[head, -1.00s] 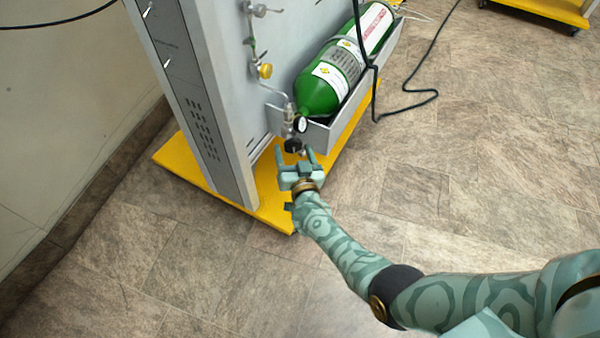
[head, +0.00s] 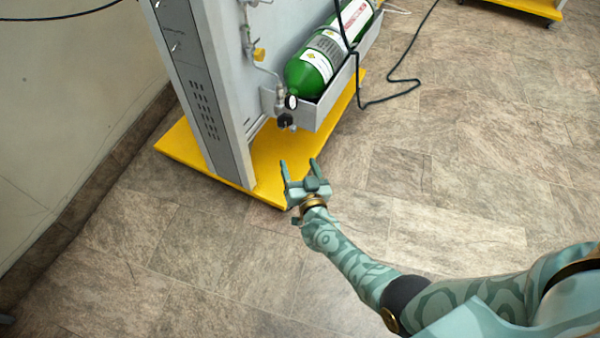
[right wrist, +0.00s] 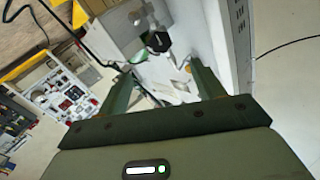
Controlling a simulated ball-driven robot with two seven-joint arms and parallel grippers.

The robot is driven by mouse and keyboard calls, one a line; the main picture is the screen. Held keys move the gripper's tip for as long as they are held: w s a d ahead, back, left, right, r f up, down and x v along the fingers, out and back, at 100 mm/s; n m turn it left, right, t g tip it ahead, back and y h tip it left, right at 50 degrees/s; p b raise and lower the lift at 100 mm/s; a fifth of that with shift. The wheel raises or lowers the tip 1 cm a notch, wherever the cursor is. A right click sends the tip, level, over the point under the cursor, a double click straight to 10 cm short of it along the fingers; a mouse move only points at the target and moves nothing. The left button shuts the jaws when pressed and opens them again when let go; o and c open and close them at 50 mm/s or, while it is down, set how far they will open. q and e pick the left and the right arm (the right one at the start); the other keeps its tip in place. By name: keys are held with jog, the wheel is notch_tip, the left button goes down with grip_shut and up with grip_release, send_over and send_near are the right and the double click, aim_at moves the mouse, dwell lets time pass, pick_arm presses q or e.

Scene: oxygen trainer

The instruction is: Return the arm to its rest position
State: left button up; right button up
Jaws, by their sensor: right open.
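My right gripper (head: 299,168) is open and empty in the head view. It hangs over the floor and the near edge of the trainer's yellow base, apart from the valve. My right arm reaches to it from the lower right. In the right wrist view its two fingers (right wrist: 160,92) stand apart with nothing between them. A black valve knob (head: 285,120) with a gauge sits at the neck of the green cylinder (head: 310,72), beyond the fingertips. The knob also shows in the right wrist view (right wrist: 156,41). My left gripper is not in view.
The grey trainer panel (head: 208,90) stands on a yellow base (head: 268,170) at the upper left. The cylinder lies in a grey tray (head: 330,105). A black cable (head: 392,97) loops onto the floor. The tiled floor (head: 470,190) at right is clear.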

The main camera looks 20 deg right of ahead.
dwell(0.5)
jog(key=s+a+f+n+g+y+p, duration=0.2)
jog(key=s+f+g, duration=0.1)
jog(key=s+f, duration=0.25)
jog(key=s+a+f+n+g+y+p, duration=0.2)
jog(key=s+f+n+g+p, duration=0.15)
jog(key=s+f, duration=0.2)
jog(key=s+d+f+g+p, duration=0.25)
jog(key=s+g+p, duration=0.2)
jog(key=s, duration=1.15)
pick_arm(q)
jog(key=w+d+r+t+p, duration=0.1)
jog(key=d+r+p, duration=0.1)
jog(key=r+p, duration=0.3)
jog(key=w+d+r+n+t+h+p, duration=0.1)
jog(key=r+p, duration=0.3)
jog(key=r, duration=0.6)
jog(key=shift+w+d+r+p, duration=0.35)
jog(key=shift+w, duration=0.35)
pick_arm(e)
jog(key=s+d+r+n+g, duration=0.1)
jog(key=s+d+r+g, duration=0.1)
jog(key=s, duration=1.7)
jog(key=s+d+r+n+g, duration=0.2)
jog(key=s+g, duration=0.2)
jog(key=s, duration=1.4)
jog(key=shift+s+d+r+g+h, duration=0.15)
jog(key=shift+s+d+g+h, duration=0.1)
jog(key=shift+s+g+h, duration=0.15)
